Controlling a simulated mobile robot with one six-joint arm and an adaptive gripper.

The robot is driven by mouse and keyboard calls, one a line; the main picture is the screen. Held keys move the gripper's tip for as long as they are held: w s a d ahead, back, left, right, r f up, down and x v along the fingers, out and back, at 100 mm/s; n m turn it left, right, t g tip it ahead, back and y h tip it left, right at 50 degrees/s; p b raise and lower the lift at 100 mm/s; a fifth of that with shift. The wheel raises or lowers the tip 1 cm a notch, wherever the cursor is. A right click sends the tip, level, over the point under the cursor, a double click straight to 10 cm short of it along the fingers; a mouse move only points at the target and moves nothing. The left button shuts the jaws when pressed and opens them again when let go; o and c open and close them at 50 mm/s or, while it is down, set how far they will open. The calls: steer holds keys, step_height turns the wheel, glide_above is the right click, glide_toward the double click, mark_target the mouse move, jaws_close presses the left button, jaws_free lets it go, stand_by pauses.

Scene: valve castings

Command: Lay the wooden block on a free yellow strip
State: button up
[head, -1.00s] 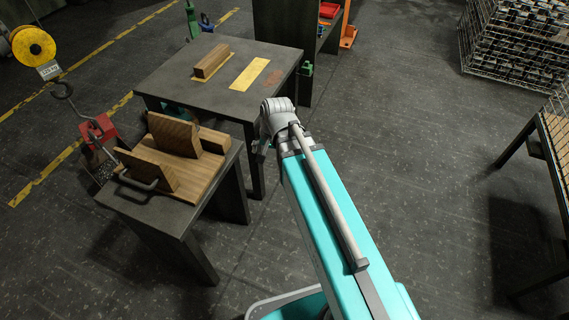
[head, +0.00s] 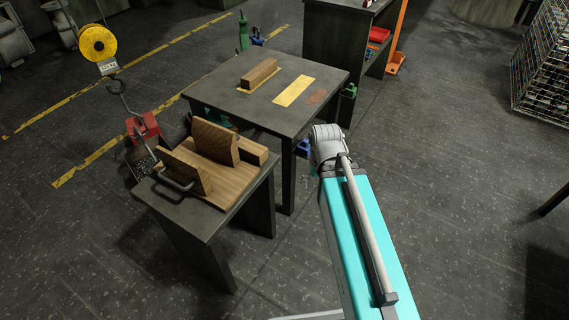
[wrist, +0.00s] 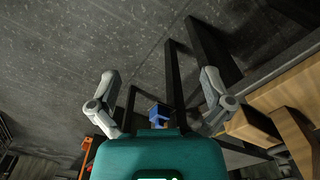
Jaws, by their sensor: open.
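One wooden block (head: 259,72) lies on a yellow strip on the far dark table. A second yellow strip (head: 293,91) beside it, to the right, is bare. Another wooden block (head: 255,153) shows at the right end of the wooden holder (head: 233,187) on the near table, partly hidden behind an upright board. My gripper (wrist: 160,76) is open in the wrist view, with nothing between its fingers. In the head view my wrist is right of the near table and in front of the far table's right corner; the fingers are mostly hidden there.
The holder has two slanted boards (head: 215,141) and a dark handle (head: 178,183). A brown patch (head: 316,97) marks the far table (head: 225,91). Floor right of my arm is mostly clear.

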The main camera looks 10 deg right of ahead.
steer(key=w+a+n+t+y+b, duration=0.25)
steer(key=w+a+n+y, duration=0.2)
steer(key=w+a, duration=0.4)
steer(key=n+t+y+b, duration=0.1)
steer(key=n+t+y, duration=0.3)
steer(key=n, duration=0.2)
glide_toward(249, 146)
step_height(249, 146, up, 2)
steer(key=shift+w+a+r, duration=0.25)
steer(key=shift+w+a, duration=0.15)
steer(key=shift+a, duration=0.05)
steer(key=shift+w+f+b, duration=0.1)
steer(key=shift+b, duration=0.2)
steer(key=b+x, duration=0.4)
steer(key=x, duration=0.2)
steer(key=shift+w+a+f, duration=0.2)
steer(key=shift+w+a, duration=0.05)
steer(key=shift+w+a+f, duration=0.3)
steer(key=shift+a, duration=0.25)
steer(key=shift+b, duration=0.3)
